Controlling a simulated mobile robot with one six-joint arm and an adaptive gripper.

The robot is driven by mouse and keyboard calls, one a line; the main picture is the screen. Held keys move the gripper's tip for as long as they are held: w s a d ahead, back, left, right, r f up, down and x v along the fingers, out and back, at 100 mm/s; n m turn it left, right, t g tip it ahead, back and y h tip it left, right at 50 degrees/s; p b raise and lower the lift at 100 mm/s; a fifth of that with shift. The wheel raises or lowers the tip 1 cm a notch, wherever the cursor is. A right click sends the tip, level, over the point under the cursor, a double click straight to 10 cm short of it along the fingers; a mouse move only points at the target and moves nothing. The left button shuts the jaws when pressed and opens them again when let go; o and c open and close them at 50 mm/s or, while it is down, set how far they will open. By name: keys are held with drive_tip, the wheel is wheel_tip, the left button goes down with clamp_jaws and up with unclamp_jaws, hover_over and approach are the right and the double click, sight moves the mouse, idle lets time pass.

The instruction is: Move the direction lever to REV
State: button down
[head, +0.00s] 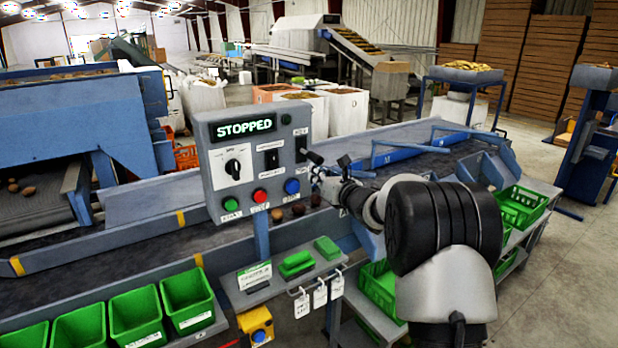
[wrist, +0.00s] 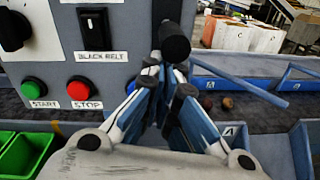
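The direction lever (head: 313,157) sticks out from the right side of the grey control panel (head: 213,187). It ends in a black knob, large in the wrist view (wrist: 175,38). My gripper (head: 318,176) is just below and right of the knob in the head view. In the wrist view my gripper's fingertips (wrist: 166,74) come together right below the knob, with nothing visible gripped. I cannot tell whether they touch the lever; its lower part is hidden. The small labels beside the lever are too small to read. The panel display (head: 244,128) reads STOPPED.
The panel also has a green START button (wrist: 34,88), a red STOP button (wrist: 79,89), a blue button (head: 292,186), a BLACK BELT switch (wrist: 95,22) and a rotary dial (head: 233,168). The conveyor (head: 150,227) runs behind. Green bins (head: 188,299) stand in front.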

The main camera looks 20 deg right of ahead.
sight(317, 158)
drive_tip(key=shift+s+d+r+g+p, duration=0.1)
drive_tip(key=shift+r+g+p, duration=0.1)
drive_tip(key=shift+r, duration=0.25)
drive_tip(key=shift+s+d+r+g+p, duration=0.1)
drive_tip(key=shift+r+p, duration=0.1)
drive_tip(key=shift+r, duration=0.25)
drive_tip(key=shift+r+g, duration=0.3)
drive_tip(key=shift+g, duration=0.1)
drive_tip(key=shift+s+r, duration=0.2)
drive_tip(key=shift+r, duration=0.8)
drive_tip(key=shift+w+r, duration=0.1)
